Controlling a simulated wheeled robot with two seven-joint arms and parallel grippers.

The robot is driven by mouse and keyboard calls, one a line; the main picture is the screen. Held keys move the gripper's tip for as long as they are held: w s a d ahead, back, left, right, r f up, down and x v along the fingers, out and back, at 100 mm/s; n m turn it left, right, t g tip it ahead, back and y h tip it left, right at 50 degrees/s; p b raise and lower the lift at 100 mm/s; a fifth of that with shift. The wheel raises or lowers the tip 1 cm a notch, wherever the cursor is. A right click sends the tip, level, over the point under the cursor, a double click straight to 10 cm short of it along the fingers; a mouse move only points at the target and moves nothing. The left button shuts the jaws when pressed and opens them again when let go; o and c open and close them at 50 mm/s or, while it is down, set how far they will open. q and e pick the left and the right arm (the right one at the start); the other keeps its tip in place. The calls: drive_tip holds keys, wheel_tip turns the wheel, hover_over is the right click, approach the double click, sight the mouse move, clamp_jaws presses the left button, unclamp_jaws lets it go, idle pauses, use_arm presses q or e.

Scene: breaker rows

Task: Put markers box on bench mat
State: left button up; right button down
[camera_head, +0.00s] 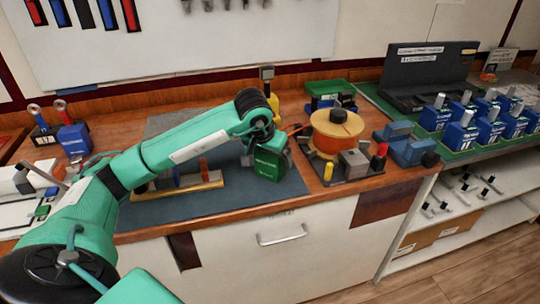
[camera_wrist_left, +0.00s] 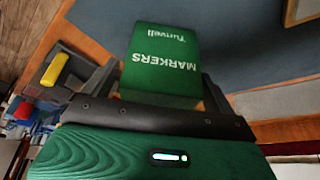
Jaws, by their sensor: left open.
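The green markers box (camera_head: 268,167) stands on the right part of the dark blue-grey bench mat (camera_head: 225,200). In the left wrist view the box (camera_wrist_left: 162,58) shows white "MARKERS" lettering, with the mat (camera_wrist_left: 245,40) around it. My left gripper (camera_head: 264,150) is right over the box and open. In the left wrist view its two dark fingers (camera_wrist_left: 158,88) are on either side of the box, with the box between them. The box's underside is hidden. My right gripper is not in view.
An orange spool (camera_head: 337,130) and a blue vise-like block (camera_head: 405,147) stand to the right. Blue breakers (camera_head: 460,133) fill a green tray at far right. The mat's front strip is clear.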

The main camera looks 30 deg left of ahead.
use_arm(q)
drive_tip(key=shift+r, duration=0.1)
drive_tip(key=v, duration=1.2)
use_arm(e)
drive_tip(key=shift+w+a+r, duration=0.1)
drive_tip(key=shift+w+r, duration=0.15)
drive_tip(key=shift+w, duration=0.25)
